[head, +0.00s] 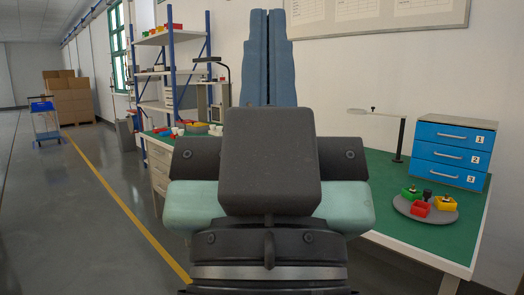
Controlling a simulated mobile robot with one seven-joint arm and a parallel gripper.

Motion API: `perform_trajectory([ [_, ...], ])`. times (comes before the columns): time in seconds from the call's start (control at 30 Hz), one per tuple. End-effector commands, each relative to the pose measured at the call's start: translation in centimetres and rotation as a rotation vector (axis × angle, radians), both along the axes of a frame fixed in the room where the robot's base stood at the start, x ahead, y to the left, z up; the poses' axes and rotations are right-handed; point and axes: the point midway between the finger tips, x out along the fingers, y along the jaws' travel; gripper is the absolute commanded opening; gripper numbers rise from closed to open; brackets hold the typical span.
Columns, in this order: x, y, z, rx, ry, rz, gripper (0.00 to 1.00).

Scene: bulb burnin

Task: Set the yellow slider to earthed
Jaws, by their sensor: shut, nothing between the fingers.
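I cannot make out the yellow slider or any earthed marking in the head view. My own arm fills the middle of the picture and hides the centre of the green-topped bench (384,176). I cannot make out my gripper's fingers, so its place relative to the slider does not show.
A blue three-drawer cabinet (452,166) stands on the bench at right. Before it, a grey round tray (407,211) holds red, green and yellow bins. A lamp (400,140) stands beside the cabinet. Shelving (150,105) is behind at left. Open floor (60,220) lies left.

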Motion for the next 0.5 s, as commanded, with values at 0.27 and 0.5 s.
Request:
perform_trajectory([
  [0.27,0.0,0.0,11.5,-0.001,0.000,0.001,0.00],
  [0.5,0.0,0.0,19.6,0.000,0.000,0.001,0.00],
])
